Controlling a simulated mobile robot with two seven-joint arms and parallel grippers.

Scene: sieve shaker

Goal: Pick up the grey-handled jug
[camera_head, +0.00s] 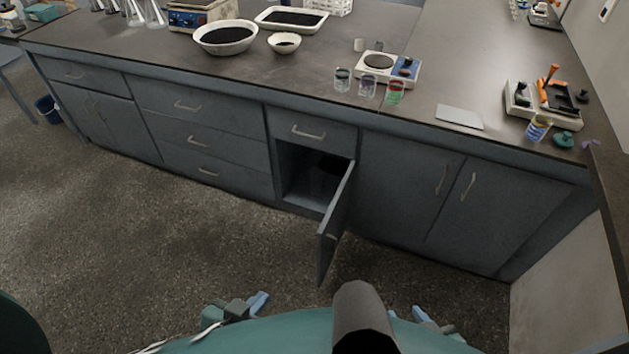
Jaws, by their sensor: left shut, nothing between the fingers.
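I cannot make out a grey-handled jug for certain in the head view. The open cupboard (310,190) under the counter holds a dark shape (331,163) in its shadow, too dim to identify. Its door (337,225) stands swung out toward me. My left gripper (250,304) is low at the bottom edge, left of centre, shut and empty, well in front of the cupboard. My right gripper (424,317) shows only partly at the bottom, right of centre; whether it is open is hidden. Both are apart from the furniture.
The counter (450,75) carries a white bowl (225,50), a small bowl (284,44), a tray (318,29), a hotplate (411,82), several small cups (367,86) and a flat plate (459,117). Orange-handled equipment (552,90) stands at the right. The floor (180,240) is clear before the cabinets.

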